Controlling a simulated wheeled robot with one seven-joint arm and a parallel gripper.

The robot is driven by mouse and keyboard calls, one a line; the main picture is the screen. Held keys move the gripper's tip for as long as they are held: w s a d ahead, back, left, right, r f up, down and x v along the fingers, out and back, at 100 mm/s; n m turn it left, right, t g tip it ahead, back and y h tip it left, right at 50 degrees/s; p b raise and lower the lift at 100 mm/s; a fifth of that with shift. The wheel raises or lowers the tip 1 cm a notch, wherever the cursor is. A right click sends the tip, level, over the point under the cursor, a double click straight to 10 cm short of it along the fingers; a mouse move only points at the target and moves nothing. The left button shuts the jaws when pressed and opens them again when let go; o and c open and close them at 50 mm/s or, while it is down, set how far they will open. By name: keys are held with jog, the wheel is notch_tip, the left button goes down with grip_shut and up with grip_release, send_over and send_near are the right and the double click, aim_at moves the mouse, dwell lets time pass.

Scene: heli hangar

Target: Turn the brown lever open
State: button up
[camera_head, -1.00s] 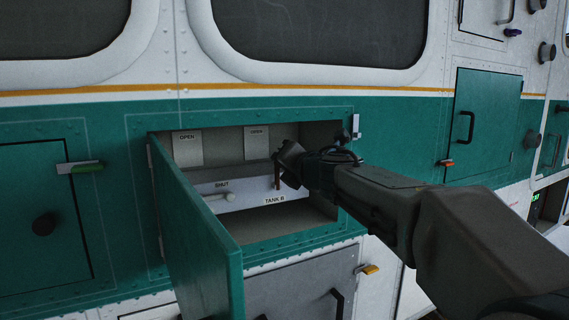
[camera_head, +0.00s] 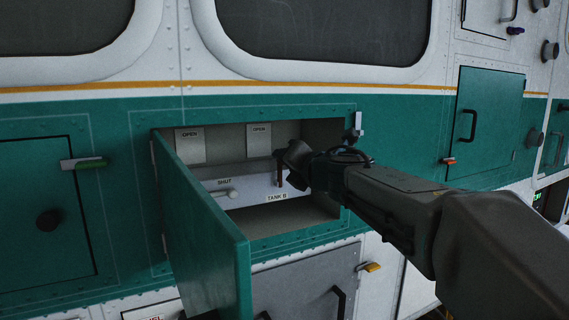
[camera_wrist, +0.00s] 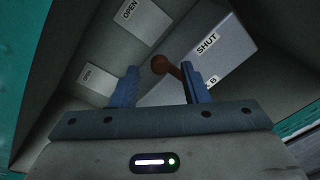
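The brown lever (camera_wrist: 160,64) shows in the wrist view, with a round knob and a stem running toward the right finger. In the head view the lever (camera_head: 280,172) hangs at the right of the TANK B panel (camera_head: 247,192), partly hidden by my gripper. My gripper (camera_wrist: 160,72) is open, its two blue fingers apart on either side of the lever. The lever is closer to the right finger; I cannot tell whether they touch. In the head view my gripper (camera_head: 291,165) reaches into the open compartment.
A green door (camera_head: 205,235) stands open at the compartment's left. A pale knob (camera_head: 233,194) sits left of the brown lever under a SHUT label. Two OPEN plates (camera_head: 190,147) are on the back wall. The compartment's walls are close around my gripper.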

jog(key=v, duration=1.1)
jog(key=shift+s, duration=0.3)
jog(key=shift+d, duration=0.1)
jog(key=s+d+f+m+g+h, duration=0.1)
jog(key=s+d+f+m+h, duration=0.3)
jog(key=d+f+m, duration=0.55)
jog(key=s+d+f+m+g+h, duration=0.1)
jog(key=d+f+m+h, duration=0.5)
jog(key=m, duration=0.7)
jog(key=s+a+f+m+g+y, duration=0.1)
jog(key=s+f+m+g, duration=0.3)
jog(key=s+f, duration=0.4)
jog(key=s+a+f+m+g+y, duration=0.1)
jog(key=s+a+f+m+g, duration=0.1)
jog(key=s+f+m+g, duration=0.3)
jog(key=s+f+m, duration=0.1)
jog(key=s+f, duration=0.2)
jog(key=shift+s+a, duration=0.15)
jog(key=shift+a, duration=0.1)
jog(key=shift+m, duration=0.25)
